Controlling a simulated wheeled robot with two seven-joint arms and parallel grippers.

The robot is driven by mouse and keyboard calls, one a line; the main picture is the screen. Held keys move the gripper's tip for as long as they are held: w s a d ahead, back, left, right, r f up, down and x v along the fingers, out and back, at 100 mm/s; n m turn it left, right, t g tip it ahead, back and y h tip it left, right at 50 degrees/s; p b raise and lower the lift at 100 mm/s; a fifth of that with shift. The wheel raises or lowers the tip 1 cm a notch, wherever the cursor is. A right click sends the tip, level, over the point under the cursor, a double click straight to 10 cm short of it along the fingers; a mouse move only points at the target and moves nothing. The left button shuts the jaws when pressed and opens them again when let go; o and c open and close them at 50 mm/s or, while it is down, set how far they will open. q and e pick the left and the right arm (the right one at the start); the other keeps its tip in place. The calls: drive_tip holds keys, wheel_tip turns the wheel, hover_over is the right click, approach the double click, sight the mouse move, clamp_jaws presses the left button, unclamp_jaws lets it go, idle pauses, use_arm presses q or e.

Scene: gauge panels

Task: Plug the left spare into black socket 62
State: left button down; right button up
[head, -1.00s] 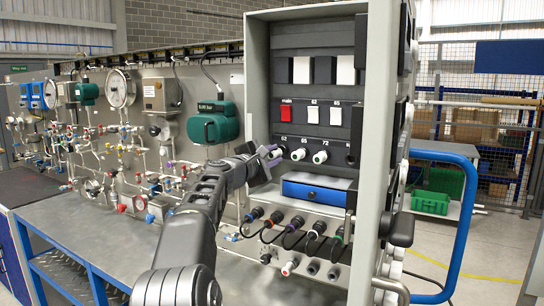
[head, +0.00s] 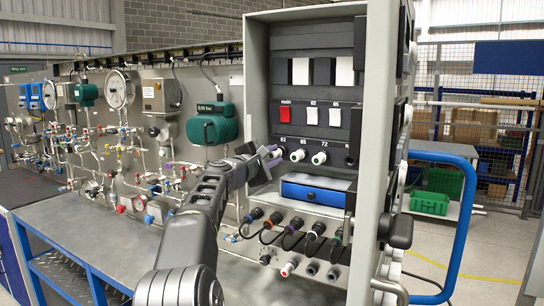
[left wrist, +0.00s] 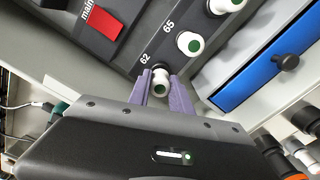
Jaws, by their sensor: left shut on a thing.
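My left gripper (head: 272,156) is at the left end of the socket row in the grey cabinet. In the left wrist view its purple fingers (left wrist: 162,90) are shut on a white plug with a green end (left wrist: 160,80). The plug is in line with black socket 62 (left wrist: 158,67), just below the label 62, and its far end meets the dark ring there. I cannot tell how deep it sits. Similar white plugs stand in socket 65 (head: 298,155) and socket 72 (head: 319,158). My right gripper is not in view.
A red main switch (head: 286,114) and white switches (head: 312,116) sit above the row. A blue-fronted drawer (head: 312,194) is below it. The cabinet's side wall (head: 256,90) stands close left.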

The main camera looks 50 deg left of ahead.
sight(271, 156)
use_arm(q)
drive_tip(key=shift+w+a, duration=0.15)
drive_tip(key=shift+w, duration=0.35)
idle(0.8)
drive_tip(key=c, duration=1.1)
unclamp_jaws()
drive_tip(key=shift+s+f, duration=0.15)
drive_tip(key=shift+s, duration=0.35)
drive_tip(key=b+v, duration=0.3)
drive_tip(key=v, duration=0.3)
drive_tip(key=shift+s+d, duration=0.15)
drive_tip(key=shift+d, duration=0.1)
drive_tip(key=shift+s+d, duration=0.1)
drive_tip(key=shift+s, duration=0.1)
